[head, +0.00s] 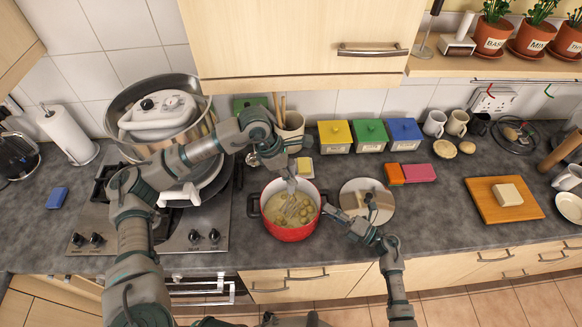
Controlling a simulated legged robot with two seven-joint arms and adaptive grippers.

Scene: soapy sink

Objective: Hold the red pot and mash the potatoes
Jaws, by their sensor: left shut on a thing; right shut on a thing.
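The red pot (290,233) stands upright on the counter, right of the hob, with a pale interior and several yellowish potato pieces (283,217) inside. My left gripper (290,178) is above the pot, shut on a grey masher (292,196) that reaches down into the pot. The masher's lower end is partly hidden among the potatoes. My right gripper (329,211) is at the pot's right side, shut on its right handle, which the fingers mostly hide. The pot's dark left handle (253,204) is free.
A utensil crock (292,130) and small dish (304,168) stand behind. The hob (190,225) carries a large steel pot (207,117). A cutting board (490,208) lies far right.

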